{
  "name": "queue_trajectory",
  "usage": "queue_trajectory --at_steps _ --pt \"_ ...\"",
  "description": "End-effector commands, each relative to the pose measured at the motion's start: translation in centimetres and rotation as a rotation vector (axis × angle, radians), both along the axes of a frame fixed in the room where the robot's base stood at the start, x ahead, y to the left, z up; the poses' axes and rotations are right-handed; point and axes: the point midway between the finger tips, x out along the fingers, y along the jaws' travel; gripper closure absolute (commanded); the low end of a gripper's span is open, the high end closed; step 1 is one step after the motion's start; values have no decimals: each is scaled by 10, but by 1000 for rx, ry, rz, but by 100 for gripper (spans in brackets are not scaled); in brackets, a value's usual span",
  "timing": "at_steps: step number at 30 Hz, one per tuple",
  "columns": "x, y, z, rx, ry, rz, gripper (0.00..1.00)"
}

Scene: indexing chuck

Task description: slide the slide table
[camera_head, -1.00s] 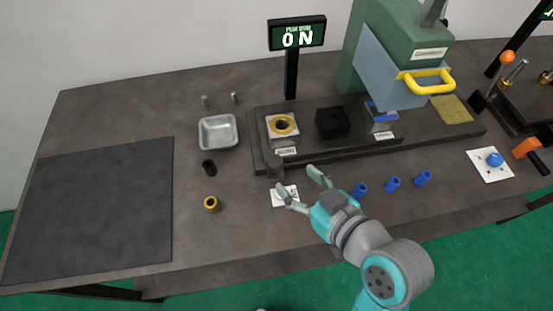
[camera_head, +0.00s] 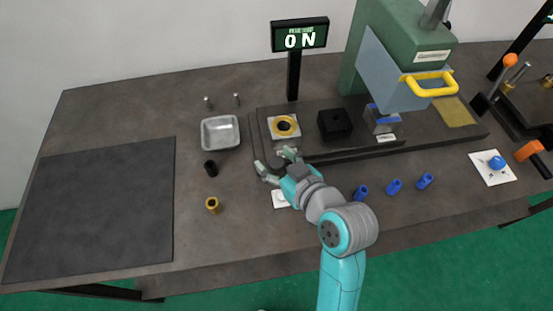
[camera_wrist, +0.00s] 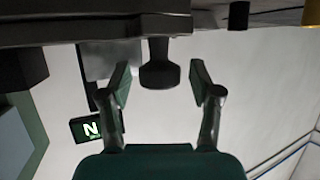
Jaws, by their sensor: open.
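The slide table appears to be the low dark plate on the long dark base (camera_head: 435,138); I cannot tell exactly where one ends and the other begins. A silver block with a gold ring (camera_head: 284,126) stands at its left end. A dark knob (camera_wrist: 160,74) sticks out from the dark edge in the wrist view. My gripper (camera_head: 274,160) is at the front left of the base, and it also shows in the wrist view (camera_wrist: 160,82). It is open, with one finger on each side of the knob and visible gaps. In the head view my gripper mostly covers the knob.
A black block (camera_head: 334,124) and a green press with a yellow handle (camera_head: 428,84) stand to the right. A metal tray (camera_head: 220,132), a black cylinder (camera_head: 210,168) and a brass ring (camera_head: 213,205) lie left. The sign (camera_head: 299,36) reads ON.

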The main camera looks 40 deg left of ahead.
Motion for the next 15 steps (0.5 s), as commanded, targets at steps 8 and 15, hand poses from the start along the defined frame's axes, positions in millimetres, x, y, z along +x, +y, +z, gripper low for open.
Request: queue_trajectory --at_steps 8,15 --pt "0 0 0 0 0 0 100" --pt "2 -2 0 -1 0 -1 100"
